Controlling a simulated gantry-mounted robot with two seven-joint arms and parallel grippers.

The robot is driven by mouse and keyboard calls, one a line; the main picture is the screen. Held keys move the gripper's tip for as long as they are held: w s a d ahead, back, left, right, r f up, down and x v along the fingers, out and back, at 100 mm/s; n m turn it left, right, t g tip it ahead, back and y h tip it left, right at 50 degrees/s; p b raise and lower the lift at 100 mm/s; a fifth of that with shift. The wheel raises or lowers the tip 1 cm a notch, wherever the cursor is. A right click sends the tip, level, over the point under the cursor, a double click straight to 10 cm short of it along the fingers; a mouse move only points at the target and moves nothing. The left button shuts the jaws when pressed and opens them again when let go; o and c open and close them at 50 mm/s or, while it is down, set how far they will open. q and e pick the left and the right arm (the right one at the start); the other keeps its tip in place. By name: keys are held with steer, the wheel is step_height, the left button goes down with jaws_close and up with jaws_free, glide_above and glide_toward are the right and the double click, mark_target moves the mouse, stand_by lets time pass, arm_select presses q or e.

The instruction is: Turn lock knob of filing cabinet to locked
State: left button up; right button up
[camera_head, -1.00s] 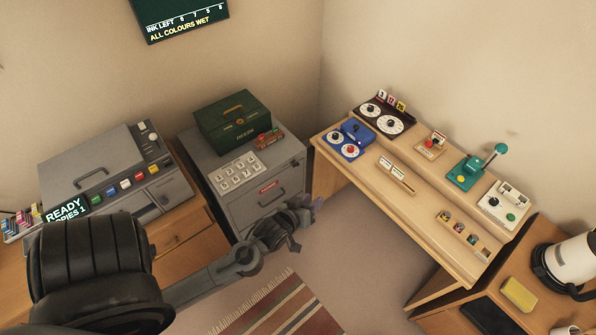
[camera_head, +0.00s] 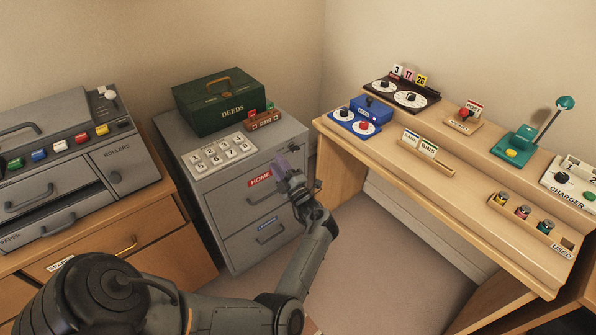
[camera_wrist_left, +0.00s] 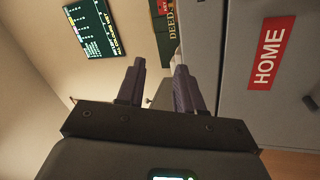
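The filing cabinet (camera_head: 222,202) is grey with two drawers, the upper one labelled HOME (camera_head: 260,178). My left gripper (camera_head: 284,162) is at the upper right of its front, pointing at it. In the left wrist view, my left gripper (camera_wrist_left: 160,68) has its two dark fingers apart. A small grey shape (camera_wrist_left: 158,94) shows between them; I cannot tell whether it is the lock knob. The cabinet front (camera_wrist_left: 235,85) with its red HOME label (camera_wrist_left: 265,53) is to the right. The knob and its setting are not clear in the head view. My right gripper is not in view.
A green DEEDS box (camera_head: 222,102), a white numbered key panel (camera_head: 218,152) and a small brown block (camera_head: 264,119) stand on the cabinet. A grey copier (camera_head: 75,165) is at left. A wooden desk (camera_head: 400,170) with several devices is at right.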

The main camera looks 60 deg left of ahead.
arm_select(q)
steer(key=w+d+f+n+g+h+b, duration=0.1)
steer(key=w+d+f+n+h+b, duration=0.15)
steer(key=w+f+b, duration=0.5)
steer(key=n+b, duration=0.3)
steer(key=b, duration=0.5)
glide_toward(297, 150)
steer(key=shift+h, duration=0.45)
steer(key=a, duration=0.3)
steer(key=a+b, duration=0.1)
steer(key=a, duration=0.2)
steer(key=s+a+b, duration=0.1)
steer(key=a, duration=0.2)
steer(key=shift+s+a+r, duration=0.1)
steer(key=shift+r, duration=0.15)
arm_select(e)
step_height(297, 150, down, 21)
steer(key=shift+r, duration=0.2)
arm_select(q)
jaws_close()
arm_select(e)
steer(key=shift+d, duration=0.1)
